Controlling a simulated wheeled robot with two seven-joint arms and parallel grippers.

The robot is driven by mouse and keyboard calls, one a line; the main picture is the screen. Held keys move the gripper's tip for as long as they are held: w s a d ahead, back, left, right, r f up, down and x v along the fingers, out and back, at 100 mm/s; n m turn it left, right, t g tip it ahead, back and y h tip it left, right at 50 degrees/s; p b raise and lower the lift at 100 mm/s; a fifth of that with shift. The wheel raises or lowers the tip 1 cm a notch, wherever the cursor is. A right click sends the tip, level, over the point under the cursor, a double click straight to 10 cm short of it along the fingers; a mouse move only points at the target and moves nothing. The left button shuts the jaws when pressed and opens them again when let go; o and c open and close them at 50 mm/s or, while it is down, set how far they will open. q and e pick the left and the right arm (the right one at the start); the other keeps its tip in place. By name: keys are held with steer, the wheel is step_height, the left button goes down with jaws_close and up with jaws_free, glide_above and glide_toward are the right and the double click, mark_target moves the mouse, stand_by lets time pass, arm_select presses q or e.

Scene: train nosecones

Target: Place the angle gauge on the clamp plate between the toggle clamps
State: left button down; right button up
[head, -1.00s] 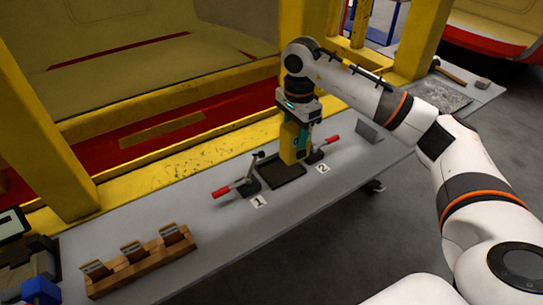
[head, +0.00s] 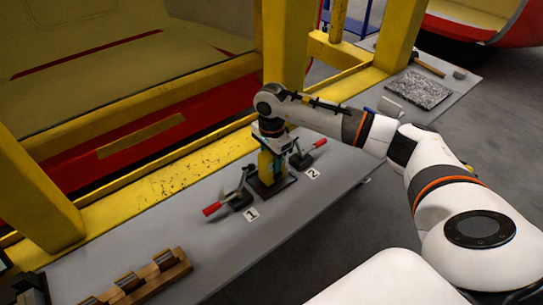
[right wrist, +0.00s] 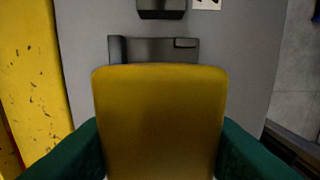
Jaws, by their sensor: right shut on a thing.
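The yellow angle gauge (head: 265,167) is upright in my right gripper (head: 271,152), which is shut on it. The gauge stands at or just above the black clamp plate (head: 285,185), and I cannot tell whether they touch. In the right wrist view the gauge (right wrist: 160,120) fills the middle between the dark green fingers (right wrist: 160,158) and hides part of the plate (right wrist: 150,50). Toggle clamp 1 (head: 240,197) is left of the plate, and toggle clamp 2 (head: 303,158) is right of it. Both have red handles angled outward. My left gripper is not in view.
A wooden rack (head: 150,278) with several dark pieces is at the lower left of the grey table (head: 200,230). A yellow frame (head: 150,190) runs along the back edge. A speckled plate (head: 418,90) and a hammer (head: 430,66) lie at the far right end.

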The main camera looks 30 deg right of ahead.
steer(key=shift+f, duration=0.3)
steer(key=o, duration=1)
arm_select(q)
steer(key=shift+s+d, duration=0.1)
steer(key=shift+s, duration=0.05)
arm_select(e)
steer(key=shift+o, duration=1.1)
steer(key=shift+r, duration=0.3)
steer(key=shift+r+b, duration=0.3)
steer(key=shift+b, duration=0.05)
step_height(320, 180, up, 11)
steer(key=b, duration=0.3)
steer(key=shift+f, duration=0.2)
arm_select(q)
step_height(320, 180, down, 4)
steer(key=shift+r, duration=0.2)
arm_select(e)
steer(key=shift+r, duration=0.35)
